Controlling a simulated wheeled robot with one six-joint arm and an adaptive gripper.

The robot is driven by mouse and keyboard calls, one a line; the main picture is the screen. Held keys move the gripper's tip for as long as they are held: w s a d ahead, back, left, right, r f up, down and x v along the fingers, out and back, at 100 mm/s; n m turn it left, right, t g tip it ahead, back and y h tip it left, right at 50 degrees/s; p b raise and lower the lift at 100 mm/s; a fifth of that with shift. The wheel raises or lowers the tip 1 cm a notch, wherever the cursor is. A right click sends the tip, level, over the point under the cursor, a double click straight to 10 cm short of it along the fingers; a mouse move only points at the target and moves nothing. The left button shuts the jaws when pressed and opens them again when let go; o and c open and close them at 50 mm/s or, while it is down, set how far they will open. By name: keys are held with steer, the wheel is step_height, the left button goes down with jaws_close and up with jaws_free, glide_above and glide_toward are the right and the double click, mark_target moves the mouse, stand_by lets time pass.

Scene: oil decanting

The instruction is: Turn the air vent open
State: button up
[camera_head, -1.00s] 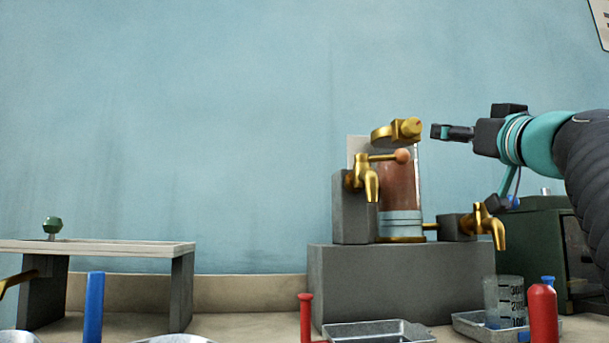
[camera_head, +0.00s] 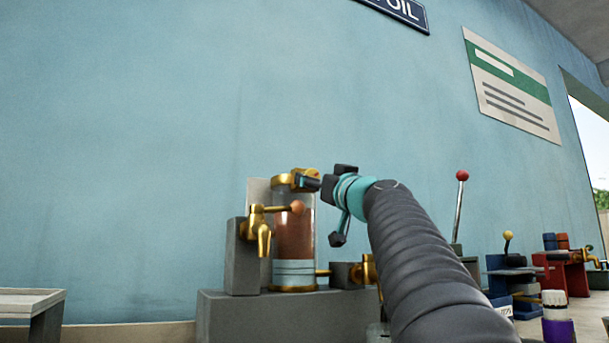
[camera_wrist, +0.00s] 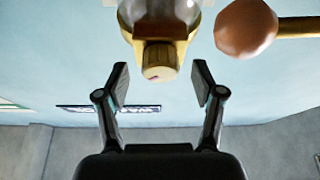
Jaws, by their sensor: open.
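The air vent is a ridged brass knob with a small red mark on the brass top of the glass oil cylinder (camera_head: 293,238). In the wrist view the knob (camera_wrist: 159,58) points toward me, centred ahead of the opening between my fingertips. My gripper (camera_wrist: 160,80) is open and empty, with a finger on either side of that opening and no visible contact. In the head view my gripper (camera_head: 311,183) is at the cylinder's top right, and its fingers partly hide the knob.
A brass tap (camera_head: 258,234) with a round copper-coloured handle end (camera_head: 297,207) sits just below the vent. That ball (camera_wrist: 246,27) is close to the right finger's side in the wrist view. A grey block (camera_head: 250,318) carries the cylinder. Open wall lies above.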

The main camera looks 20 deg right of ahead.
steer(key=shift+w+r, duration=0.15)
steer(key=shift+w, duration=0.25)
steer(key=c, duration=1.1)
steer(key=shift+c, duration=0.2)
steer(key=shift+a+m, duration=0.1)
steer(key=shift+m, duration=0.3)
steer(key=m+h+p, duration=0.1)
steer(key=m+p, duration=0.1)
steer(key=m, duration=0.1)
steer(key=m+h+p, duration=0.1)
steer(key=m+h, duration=0.1)
steer(key=m, duration=0.1)
steer(key=m+g+h+p, duration=0.1)
steer(key=m+h+p, duration=0.1)
steer(key=m, duration=0.1)
steer(key=shift+a+r+m+p, duration=0.2)
steer(key=shift+a+m+p, duration=0.1)
steer(key=shift+m, duration=0.1)
steer(key=shift+f, duration=0.1)
